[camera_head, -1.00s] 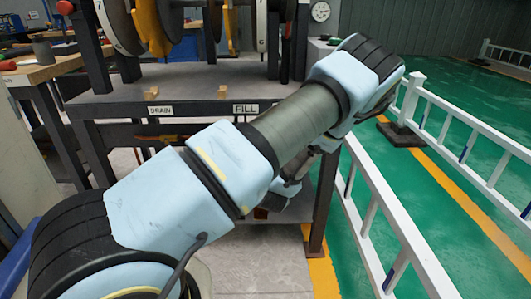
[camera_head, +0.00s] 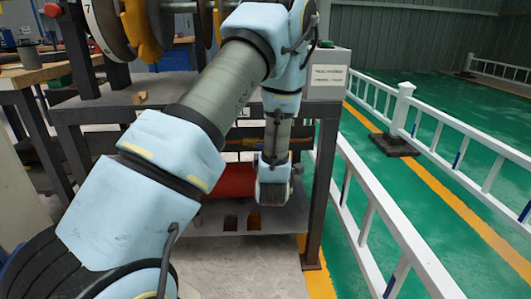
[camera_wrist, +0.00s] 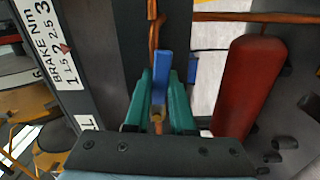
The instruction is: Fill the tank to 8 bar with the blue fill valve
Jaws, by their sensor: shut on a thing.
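In the wrist view, a blue valve handle (camera_wrist: 161,76) stands between the teal fingers of my gripper (camera_wrist: 161,88). The gripper is shut on this handle, with its top sticking out past the fingertips. A second small blue part shows just right of the fingers. A red tank (camera_wrist: 247,90) lies to the right in the wrist view. In the head view the red tank (camera_head: 232,180) is on the lower shelf, partly behind my wrist. My gripper and the valve are hidden in the head view. No pressure gauge can be read.
The dark bench (camera_head: 95,113) holds wheels and brake parts, with a white sign box (camera_head: 328,77) at its right end. A bench leg (camera_head: 320,200) stands right of my wrist. A white railing (camera_head: 400,255) runs along the open green floor. Orange tubing (camera_wrist: 240,16) crosses near the handle.

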